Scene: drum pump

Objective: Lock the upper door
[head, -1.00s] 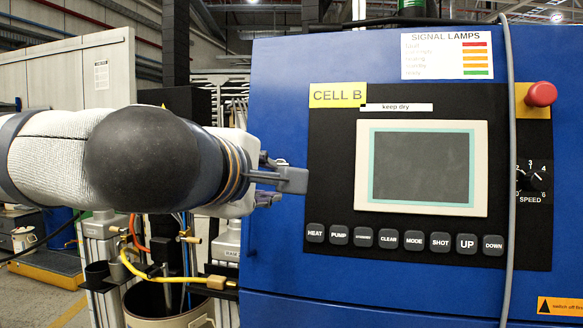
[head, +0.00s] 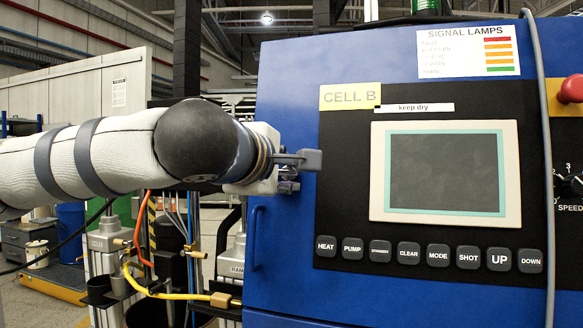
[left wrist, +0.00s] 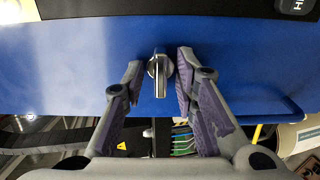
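The upper door (head: 285,95) is the blue panel that carries the black control plate and screen. It also fills the upper part of the left wrist view (left wrist: 230,65). A small metal turn-knob (left wrist: 159,73) stands out from the blue face in the left wrist view. I cannot make it out in the head view, where my gripper covers that area. My left gripper (head: 300,170) is at the door's left edge. In the left wrist view its fingers (left wrist: 161,75) are spread, one on each side of the knob, with gaps visible. My right gripper is out of view.
A blue bar handle (head: 253,238) sticks out at the door's left edge, below my gripper. A red button (head: 570,89) and a grey cable (head: 545,180) are on the right. Yellow hose (head: 165,292) and pump fittings stand at lower left.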

